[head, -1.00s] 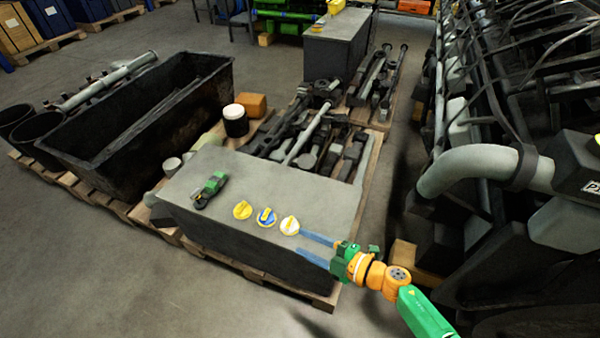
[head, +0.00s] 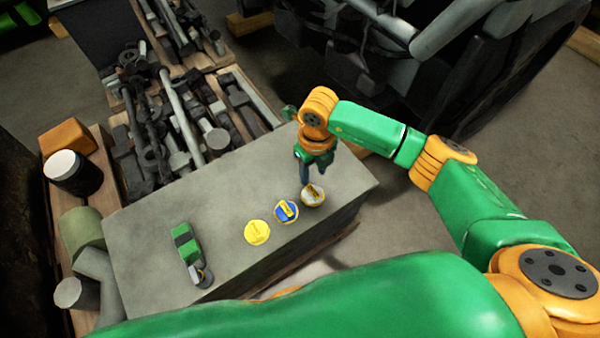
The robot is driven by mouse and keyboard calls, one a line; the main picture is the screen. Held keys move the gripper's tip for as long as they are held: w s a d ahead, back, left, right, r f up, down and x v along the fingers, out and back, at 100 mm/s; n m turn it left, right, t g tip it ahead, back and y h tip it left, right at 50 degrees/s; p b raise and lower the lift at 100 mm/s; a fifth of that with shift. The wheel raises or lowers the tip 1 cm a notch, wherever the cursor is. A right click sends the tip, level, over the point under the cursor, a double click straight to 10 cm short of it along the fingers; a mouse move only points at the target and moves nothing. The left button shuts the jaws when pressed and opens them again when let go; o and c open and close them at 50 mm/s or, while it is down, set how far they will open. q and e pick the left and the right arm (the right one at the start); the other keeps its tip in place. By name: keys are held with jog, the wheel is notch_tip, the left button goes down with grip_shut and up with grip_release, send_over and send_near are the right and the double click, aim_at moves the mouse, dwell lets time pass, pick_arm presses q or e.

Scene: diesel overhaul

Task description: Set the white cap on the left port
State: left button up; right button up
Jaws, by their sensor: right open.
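Three round pieces sit in a row on top of the grey block (head: 150,215), near its front edge. The left one (head: 257,232) is all yellow. The middle one (head: 286,211) is blue with a yellow bar. The right one, the white cap (head: 314,196), is white with a yellow bar and yellow around its edge. My right gripper (head: 306,183) is open and points down at the white cap, its fingers close to the bar. I cannot tell whether they touch it. My left gripper is not in view.
A green and black tool (head: 186,243) lies on the block to the left. A pallet of dark metal parts (head: 160,130) stands behind. A white-topped black can (head: 75,174) and an orange box (head: 67,139) are at left. My green arm links cover the bottom.

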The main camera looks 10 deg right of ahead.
aim_at(313, 191)
jog(key=shift+d+f, duration=0.15)
jog(key=shift+f, duration=0.3)
notch_tip(313, 191, down, 8)
jog(key=b, duration=0.7)
jog(key=shift+r, duration=0.15)
jog(key=shift+f, duration=0.25)
grip_shut()
jog(key=shift+r, duration=0.1)
